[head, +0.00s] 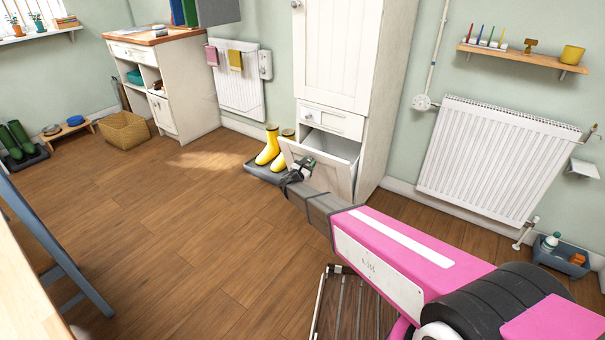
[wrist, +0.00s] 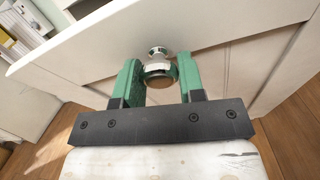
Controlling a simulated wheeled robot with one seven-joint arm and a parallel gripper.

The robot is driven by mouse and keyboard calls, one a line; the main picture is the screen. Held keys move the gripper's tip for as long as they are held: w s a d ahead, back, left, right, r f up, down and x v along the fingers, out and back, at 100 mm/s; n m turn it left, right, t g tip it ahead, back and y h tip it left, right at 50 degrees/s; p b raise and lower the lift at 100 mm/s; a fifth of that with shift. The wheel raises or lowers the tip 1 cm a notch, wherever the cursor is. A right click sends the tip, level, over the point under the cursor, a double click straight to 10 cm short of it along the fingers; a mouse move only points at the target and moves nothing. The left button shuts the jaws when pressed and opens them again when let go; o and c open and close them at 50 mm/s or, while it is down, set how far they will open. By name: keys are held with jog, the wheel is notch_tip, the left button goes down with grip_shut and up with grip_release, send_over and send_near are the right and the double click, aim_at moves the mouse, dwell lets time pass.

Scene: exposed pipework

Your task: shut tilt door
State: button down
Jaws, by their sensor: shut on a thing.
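The white tilt door (head: 337,180) at the bottom of the tall white cabinet (head: 350,55) leans outward at its top, with an open gap behind it. My gripper (head: 302,169) is at the door's front face, near its upper edge. In the wrist view, my green-fingered gripper (wrist: 158,70) is shut on a round metal knob (wrist: 157,53) on the tilt door (wrist: 235,45). The fingers stand on either side of the knob. In the head view my gripper hides the knob and part of the door.
Yellow boots (head: 268,148) stand on a dark tray just left of the door. A closed drawer (head: 332,122) sits above it. A white radiator (head: 495,160) is on the right wall. A slatted wooden rack (head: 350,305) is at the bottom. Floor to the left is clear.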

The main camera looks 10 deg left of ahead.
aim_at(311, 154)
jog(key=w+d+r+g, duration=0.1)
jog(key=w+d, duration=0.1)
jog(key=w, duration=0.4)
jog(key=w+d+r+g+y, duration=0.1)
jog(key=w+d+r, duration=0.1)
jog(key=w, duration=0.4)
jog(key=shift+w+d+r, duration=0.15)
jog(key=shift+w+d, duration=0.1)
jog(key=shift+d, duration=0.25)
jog(key=shift+w, duration=0.15)
jog(key=c, duration=0.7)
grip_release()
jog(key=shift+d, duration=0.1)
jog(key=shift+d, duration=0.2)
jog(key=v, duration=1.1)
jog(key=shift+a+r, duration=0.1)
jog(key=shift+a, duration=0.25)
